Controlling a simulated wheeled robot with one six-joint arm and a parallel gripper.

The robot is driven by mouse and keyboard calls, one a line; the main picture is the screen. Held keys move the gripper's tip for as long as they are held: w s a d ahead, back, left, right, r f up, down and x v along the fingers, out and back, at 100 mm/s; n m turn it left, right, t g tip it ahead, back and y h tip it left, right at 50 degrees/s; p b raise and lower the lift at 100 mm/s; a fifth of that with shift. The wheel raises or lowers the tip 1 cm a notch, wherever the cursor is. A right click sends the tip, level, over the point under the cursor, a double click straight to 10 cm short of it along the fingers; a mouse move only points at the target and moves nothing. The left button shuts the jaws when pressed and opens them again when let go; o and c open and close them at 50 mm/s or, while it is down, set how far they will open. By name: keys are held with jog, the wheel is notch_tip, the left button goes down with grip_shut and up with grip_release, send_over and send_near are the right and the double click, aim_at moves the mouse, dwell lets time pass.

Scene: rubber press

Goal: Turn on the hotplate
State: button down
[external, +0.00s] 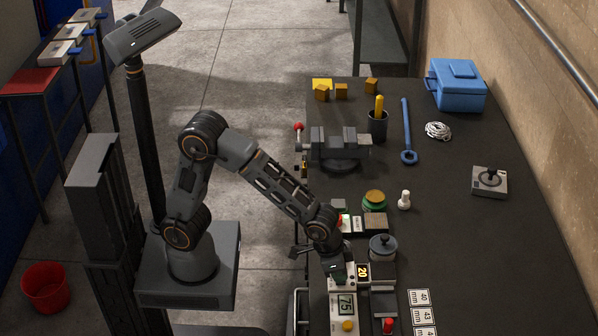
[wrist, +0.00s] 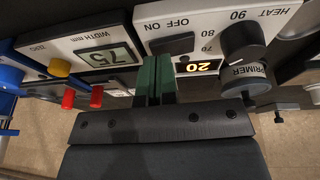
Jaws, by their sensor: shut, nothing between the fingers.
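The hotplate's pale control panel (wrist: 205,20) fills the top right of the wrist view, marked HEAT, with OFF and ON labels. A dark rectangular switch (wrist: 172,44) sits by these labels; I cannot tell which way it is set. A lit display (wrist: 198,68) on the panel reads 20, and it also shows in the external view (external: 362,271). A dark knob (wrist: 243,42) is to its right. My gripper (wrist: 154,62) is shut and empty, its green fingertips just below and left of the switch. I cannot tell if they touch the panel. The arm's end covers part of the panel in the external view.
A width gauge (external: 343,298) reading 75 stands close beside my gripper. A grey pot (external: 383,247) labelled PRIMER is beyond the panel.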

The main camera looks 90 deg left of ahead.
dwell(0.3)
jog(key=shift+d+f+b, duration=0.15)
jog(key=shift+f+b, duration=0.4)
jog(key=shift+b, duration=0.05)
jog(key=shift+s+r, duration=0.1)
jog(key=shift+a+r, duration=0.2)
jog(key=shift+a, duration=0.55)
jog(key=shift+r+p, duration=0.1)
jog(key=shift+p, duration=0.2)
jog(key=shift+d+r, duration=0.1)
jog(key=shift+r, duration=0.3)
notch_tip(320, 180, up, 12)
jog(key=s+d+p, duration=0.1)
jog(key=s+d, duration=0.1)
jog(key=d, duration=0.1)
jog(key=shift+s+r+p, duration=0.15)
jog(key=shift+s+p, duration=0.2)
jog(key=shift+p, duration=0.05)
